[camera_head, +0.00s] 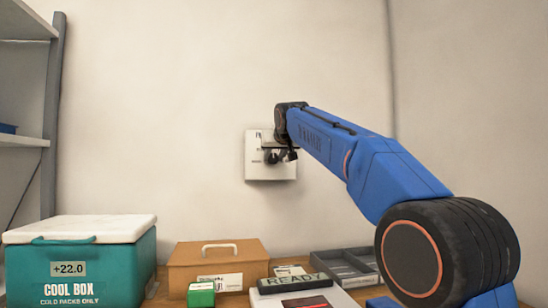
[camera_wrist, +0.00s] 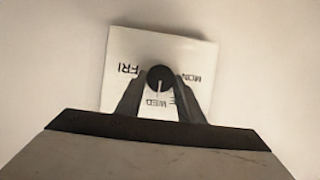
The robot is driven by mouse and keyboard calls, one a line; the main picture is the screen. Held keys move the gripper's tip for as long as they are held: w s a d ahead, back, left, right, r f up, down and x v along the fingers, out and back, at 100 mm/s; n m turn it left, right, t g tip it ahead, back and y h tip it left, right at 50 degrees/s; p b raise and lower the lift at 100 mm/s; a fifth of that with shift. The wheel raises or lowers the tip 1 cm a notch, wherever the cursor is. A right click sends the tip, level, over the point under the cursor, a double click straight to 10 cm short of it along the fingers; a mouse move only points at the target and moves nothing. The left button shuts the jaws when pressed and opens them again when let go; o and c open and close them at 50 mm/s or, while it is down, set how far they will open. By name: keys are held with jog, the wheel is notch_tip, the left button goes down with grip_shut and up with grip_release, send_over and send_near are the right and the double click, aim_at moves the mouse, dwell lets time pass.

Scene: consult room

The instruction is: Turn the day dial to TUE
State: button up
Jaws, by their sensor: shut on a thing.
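The white day dial panel (camera_head: 258,172) hangs on the wall, partly hidden by my arm in the head view. In the wrist view the panel (camera_wrist: 118,50) is close and its lettering is turned over. FRI is at left, MON at right and WED at the bottom; part of another label, an E, shows beside the right finger. The round black knob (camera_wrist: 160,76) has a pale pointer line aimed down the picture, at about WED. My gripper (camera_wrist: 160,84), also in the head view (camera_head: 280,156), is shut on the knob, a finger on each side.
Below the panel, a desk holds a teal cool box (camera_head: 110,268) with a white lid, an orange case (camera_head: 190,265), a green box (camera_head: 201,295), a device marked READY (camera_head: 295,283) and a grey tray (camera_head: 345,267). Grey shelves (camera_head: 51,110) stand at left. The wall around the panel is clear.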

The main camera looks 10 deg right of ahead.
jog(key=n+h, duration=0.2)
jog(key=n, duration=0.1)
jog(key=shift+a+f, duration=0.1)
jog(key=shift+a, duration=0.2)
jog(key=n+h, duration=0.2)
jog(key=n, duration=0.1)
jog(key=shift+a+f+n+t, duration=0.15)
jog(key=shift+n+t, duration=0.15)
jog(key=shift+t, duration=0.1)
jog(key=shift+h, duration=0.3)
dwell(0.3)
jog(key=o, duration=1)
jog(key=shift+s, duration=0.1)
